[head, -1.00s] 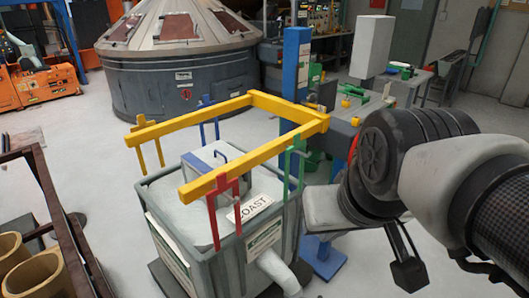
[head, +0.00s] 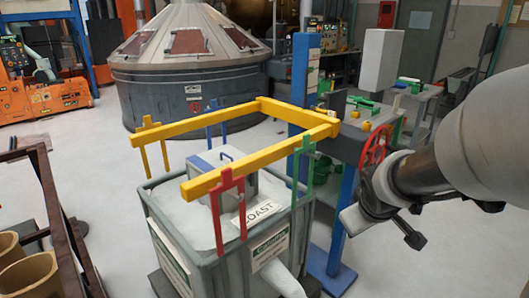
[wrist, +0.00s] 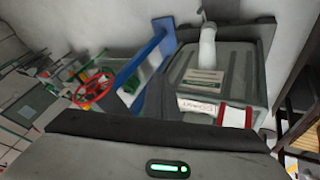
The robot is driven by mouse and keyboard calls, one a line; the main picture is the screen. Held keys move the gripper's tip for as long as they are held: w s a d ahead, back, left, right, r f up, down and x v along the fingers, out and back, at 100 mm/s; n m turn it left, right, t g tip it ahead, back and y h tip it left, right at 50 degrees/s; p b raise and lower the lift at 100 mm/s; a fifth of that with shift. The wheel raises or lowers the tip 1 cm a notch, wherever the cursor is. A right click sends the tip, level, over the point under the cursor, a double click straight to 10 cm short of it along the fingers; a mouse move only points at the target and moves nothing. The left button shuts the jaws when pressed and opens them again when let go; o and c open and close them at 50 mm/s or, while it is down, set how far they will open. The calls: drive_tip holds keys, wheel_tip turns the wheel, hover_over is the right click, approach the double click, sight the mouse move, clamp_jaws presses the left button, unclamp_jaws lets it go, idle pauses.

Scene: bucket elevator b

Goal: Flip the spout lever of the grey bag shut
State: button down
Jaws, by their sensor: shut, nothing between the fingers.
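The grey bag (head: 215,262) hangs under a yellow frame by coloured straps, with a white COAST label on top. Its pale spout (head: 284,281) slants down from the lower front and is cut off by the bottom edge in the head view. The spout also shows in the wrist view (wrist: 207,48), against the bag's labelled face (wrist: 222,75).
A blue post (head: 338,225) and a workbench with a red wheel (head: 374,142) stand between the bag and my arm. Brown tubes (head: 25,270) sit in a rack at the left. Grey floor is open at the right.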

drive_tip(key=w+d+f+n+b, duration=0.1)
drive_tip(key=d+f+n+b, duration=0.15)
drive_tip(key=f, duration=0.65)
drive_tip(key=w+d+f+n+y+b, duration=0.1)
drive_tip(key=w+d+f+b, duration=0.15)
drive_tip(key=f, duration=0.55)
drive_tip(key=w+d+f+n+b, duration=0.1)
drive_tip(key=d+f+n+b, duration=0.15)
drive_tip(key=f, duration=0.65)
drive_tip(key=s+a+f+n+y+b, duration=0.1)
drive_tip(key=s+a+f+y+b, duration=0.1)
drive_tip(key=f, duration=0.9)
drive_tip(key=s+a+f+n+y+b, duration=0.1)
drive_tip(key=s+f+b, duration=0.3)
drive_tip(key=f, duration=0.8)
drive_tip(key=shift+s+a+n+y+b, duration=0.4)
drive_tip(key=shift+s+n+y, duration=0.1)
drive_tip(key=shift+n+y, duration=0.25)
drive_tip(key=w+f+b, duration=0.3)
drive_tip(key=w+f, duration=0.4)
drive_tip(key=w, duration=0.2)
drive_tip(key=shift+w+a+f+b, duration=0.3)
drive_tip(key=shift+a+f+b, duration=0.1)
